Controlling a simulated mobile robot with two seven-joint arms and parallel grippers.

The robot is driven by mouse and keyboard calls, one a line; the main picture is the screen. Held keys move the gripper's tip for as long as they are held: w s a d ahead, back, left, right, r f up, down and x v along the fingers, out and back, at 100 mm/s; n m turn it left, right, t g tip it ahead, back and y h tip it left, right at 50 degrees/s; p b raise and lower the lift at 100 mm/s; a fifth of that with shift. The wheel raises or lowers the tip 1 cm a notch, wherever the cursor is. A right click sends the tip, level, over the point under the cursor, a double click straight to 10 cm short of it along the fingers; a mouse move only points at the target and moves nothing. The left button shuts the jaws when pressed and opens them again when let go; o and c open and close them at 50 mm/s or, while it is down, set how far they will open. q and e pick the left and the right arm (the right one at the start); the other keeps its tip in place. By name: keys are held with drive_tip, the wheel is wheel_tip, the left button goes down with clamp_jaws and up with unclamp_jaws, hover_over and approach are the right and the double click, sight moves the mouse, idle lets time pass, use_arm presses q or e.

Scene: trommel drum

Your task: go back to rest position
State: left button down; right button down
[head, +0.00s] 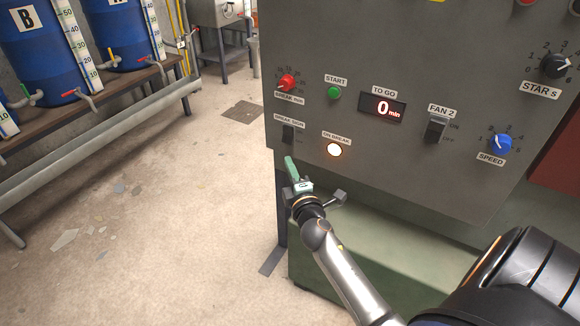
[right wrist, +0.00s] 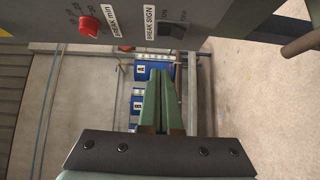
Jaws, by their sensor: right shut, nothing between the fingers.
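My right gripper (head: 291,168) is in front of the lower left part of the grey control panel (head: 350,60), just below the BREAK SIGN switch (head: 288,134). Its green fingers are together and empty. In the right wrist view the shut fingers (right wrist: 166,95) point away from the camera, below the panel face with the red knob (right wrist: 89,26) and the BREAK SIGN switch (right wrist: 171,30). I cannot tell from these views whether the fingertips touch the panel. My left gripper is in neither view.
The panel carries a lit ON BREAK lamp (head: 334,150), a green START button (head: 334,93), a display (head: 383,108) reading 0 min, and a blue SPEED knob (head: 501,143). Blue barrels (head: 42,50) stand on a bench at the left. The floor (head: 150,200) between is open.

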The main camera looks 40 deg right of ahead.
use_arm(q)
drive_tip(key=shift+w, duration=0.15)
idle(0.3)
